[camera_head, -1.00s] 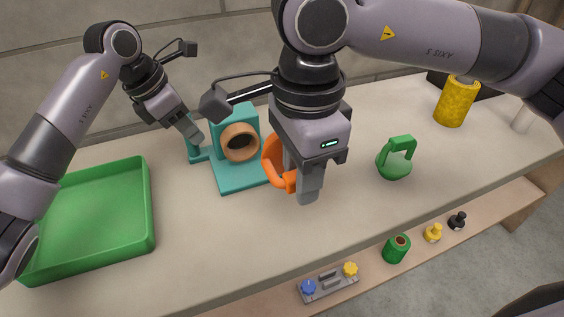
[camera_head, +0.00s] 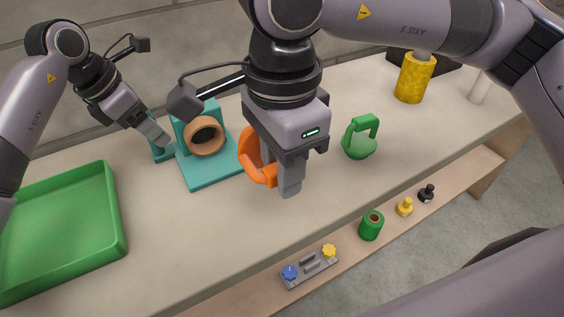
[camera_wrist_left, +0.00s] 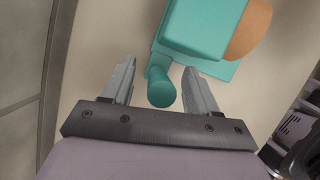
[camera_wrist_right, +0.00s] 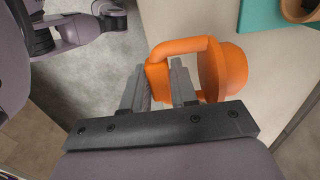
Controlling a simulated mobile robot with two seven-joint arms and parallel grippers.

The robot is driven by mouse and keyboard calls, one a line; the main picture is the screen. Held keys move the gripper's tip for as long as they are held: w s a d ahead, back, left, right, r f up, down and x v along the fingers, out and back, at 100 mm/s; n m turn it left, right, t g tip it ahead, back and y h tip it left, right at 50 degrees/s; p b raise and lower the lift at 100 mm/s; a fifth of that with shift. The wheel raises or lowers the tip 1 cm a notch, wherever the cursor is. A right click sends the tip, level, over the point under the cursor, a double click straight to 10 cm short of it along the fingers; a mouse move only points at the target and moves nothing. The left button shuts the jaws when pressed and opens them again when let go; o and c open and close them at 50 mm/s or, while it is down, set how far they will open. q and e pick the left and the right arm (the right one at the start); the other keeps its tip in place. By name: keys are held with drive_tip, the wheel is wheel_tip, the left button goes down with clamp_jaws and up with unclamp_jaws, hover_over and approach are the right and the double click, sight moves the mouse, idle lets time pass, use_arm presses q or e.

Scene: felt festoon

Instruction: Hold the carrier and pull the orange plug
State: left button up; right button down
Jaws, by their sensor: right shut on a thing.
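The teal carrier (camera_head: 208,171) stands on the table with a tan ring socket (camera_head: 207,137) whose dark hole is empty. My left gripper (camera_head: 157,140) has its fingers either side of the carrier's teal post (camera_wrist_left: 160,88), with gaps showing, so it is open around the post. My right gripper (camera_head: 280,178) is shut on the handle of the orange plug (camera_head: 251,162). The plug is out of the socket and to its right, partly hidden behind the gripper. In the right wrist view the plug's round body (camera_wrist_right: 229,72) is clear of the carrier's edge (camera_wrist_right: 268,12).
A green tray (camera_head: 65,225) is at the left. A green plug with a handle (camera_head: 359,143), a yellow cylinder (camera_head: 415,78) and a pale post (camera_head: 480,88) stand to the right. A lower front shelf holds a knob panel (camera_head: 310,268), a green cylinder (camera_head: 371,225) and small knobs.

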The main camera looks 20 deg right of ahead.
use_arm(q)
drive_tip(key=v, duration=1.2)
drive_tip(key=shift+s+f, duration=0.1)
